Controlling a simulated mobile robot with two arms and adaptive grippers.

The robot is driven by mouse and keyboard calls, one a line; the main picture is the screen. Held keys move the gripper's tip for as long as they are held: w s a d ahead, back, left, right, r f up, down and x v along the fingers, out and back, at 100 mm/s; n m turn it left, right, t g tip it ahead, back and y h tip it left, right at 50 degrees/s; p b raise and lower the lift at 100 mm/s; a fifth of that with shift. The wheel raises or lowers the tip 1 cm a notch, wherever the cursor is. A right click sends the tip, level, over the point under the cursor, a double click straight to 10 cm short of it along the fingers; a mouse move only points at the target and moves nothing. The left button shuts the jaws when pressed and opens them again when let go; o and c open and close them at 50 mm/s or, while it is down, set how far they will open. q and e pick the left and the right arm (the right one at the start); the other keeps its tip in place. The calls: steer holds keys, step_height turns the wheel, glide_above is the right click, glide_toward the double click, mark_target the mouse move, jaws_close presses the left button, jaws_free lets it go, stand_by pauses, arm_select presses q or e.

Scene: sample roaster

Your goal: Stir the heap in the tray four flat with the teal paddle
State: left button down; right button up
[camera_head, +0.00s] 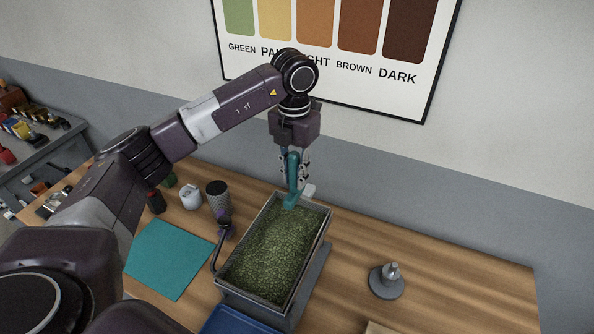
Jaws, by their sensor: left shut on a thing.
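My left gripper (294,170) points down above the far end of a metal tray (323,237) and is shut on the teal paddle (293,181). The paddle stands about upright, its lower end at the tray's far edge, by the beans. I cannot tell whether it touches them. The tray is full of green beans (270,248), which spread over its whole length; how level they lie is hard to tell. No number shows on the tray. My right gripper is not in view.
A teal mat (168,259) lies left of the tray. A dark mesh cup (218,198) and a white jar (190,196) stand behind it. A blue tray (235,322) is at the front. A grey weight-like object (386,279) stands right, with bare wood around it.

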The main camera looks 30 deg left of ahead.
mark_target(295, 195)
arm_select(q)
steer(key=shift+s, duration=0.15)
steer(key=shift+f, duration=0.15)
steer(key=shift+f+b, duration=0.55)
steer(key=shift+b, duration=0.1)
steer(key=shift+f, duration=0.35)
steer(key=shift+f+b, duration=0.85)
steer(key=shift+b, duration=0.05)
step_height(295, 195, down, 3)
steer(key=shift+f+b, duration=0.15)
steer(key=shift+b, duration=1.05)
steer(key=shift+f+b, duration=0.55)
steer(key=shift+f, duration=0.3)
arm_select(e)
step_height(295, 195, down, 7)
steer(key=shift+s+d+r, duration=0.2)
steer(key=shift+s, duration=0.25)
